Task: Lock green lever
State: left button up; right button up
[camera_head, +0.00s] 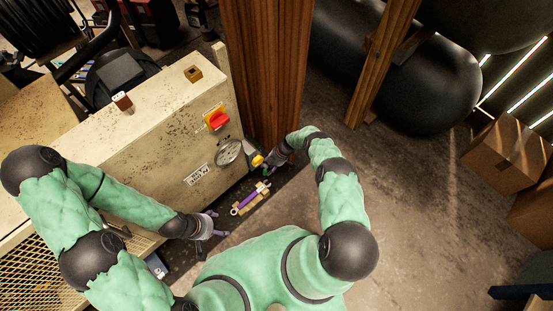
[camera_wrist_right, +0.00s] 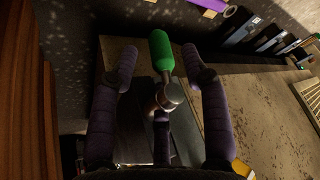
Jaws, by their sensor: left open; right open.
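The green lever (camera_wrist_right: 161,52) shows in the right wrist view, with a green grip on a metallic stem and a round joint at its base. My right gripper (camera_wrist_right: 160,62) is open, its dark fingers on either side of the lever with visible gaps to the green grip. In the head view my right gripper (camera_head: 271,163) is beside the lower right corner of the beige compressor cabinet (camera_head: 150,125). The lever cannot be made out there. My left gripper (camera_head: 212,226) is open and empty in front of the cabinet's lower edge, apart from the lever.
A red switch (camera_head: 216,120) and a round gauge (camera_head: 228,152) are on the cabinet front. A purple bar (camera_head: 250,199) lies low between my grippers. A wooden post (camera_head: 265,70) stands close behind my right gripper. Cardboard boxes (camera_head: 505,153) are at right; the floor between is clear.

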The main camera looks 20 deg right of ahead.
jog(key=v, duration=0.9)
jog(key=shift+r, duration=0.25)
jog(key=shift+s+d, duration=0.1)
